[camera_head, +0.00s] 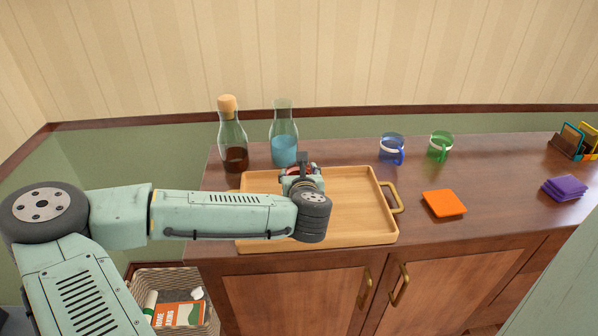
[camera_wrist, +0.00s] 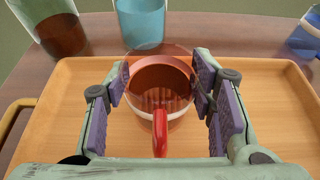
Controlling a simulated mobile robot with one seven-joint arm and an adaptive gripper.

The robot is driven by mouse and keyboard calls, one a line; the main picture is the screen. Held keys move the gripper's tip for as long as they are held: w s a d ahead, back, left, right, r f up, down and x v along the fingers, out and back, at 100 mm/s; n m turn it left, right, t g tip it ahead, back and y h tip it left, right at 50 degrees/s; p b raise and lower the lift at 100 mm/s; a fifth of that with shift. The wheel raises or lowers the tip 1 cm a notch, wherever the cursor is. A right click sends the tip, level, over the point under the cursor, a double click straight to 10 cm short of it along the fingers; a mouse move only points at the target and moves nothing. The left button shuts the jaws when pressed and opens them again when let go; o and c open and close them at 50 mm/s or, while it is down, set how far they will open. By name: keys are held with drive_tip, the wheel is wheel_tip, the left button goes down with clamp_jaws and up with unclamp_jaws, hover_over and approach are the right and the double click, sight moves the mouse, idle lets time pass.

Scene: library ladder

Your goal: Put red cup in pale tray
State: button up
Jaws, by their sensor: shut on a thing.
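The red cup (camera_wrist: 158,82) sits between the two purple-padded fingers of my gripper (camera_wrist: 162,90) in the wrist view, upright, with its handle towards the camera. My gripper is shut on it. In the head view my gripper (camera_head: 302,178) is over the left back part of the pale wooden tray (camera_head: 355,205), and only a little red of the cup shows past my wrist. The tray lies flat on the cabinet top and looks otherwise empty. I cannot tell whether the cup's base touches the tray floor.
A corked bottle (camera_head: 233,140) and a carafe of blue liquid (camera_head: 284,140) stand close behind the tray. A blue cup (camera_head: 391,150), a green cup (camera_head: 440,147), an orange cloth (camera_head: 443,203) and purple cloths (camera_head: 565,188) are to the right. A basket (camera_head: 170,285) is below left.

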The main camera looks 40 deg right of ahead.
drive_tip(key=shift+f, duration=0.2)
drive_tip(key=o, duration=1.3)
drive_tip(key=shift+r, duration=0.3)
drive_tip(key=shift+b+v, duration=4.55)
drive_tip(key=shift+v, duration=1.4)
drive_tip(key=shift+s+f, duration=0.1)
drive_tip(key=shift+f, duration=0.05)
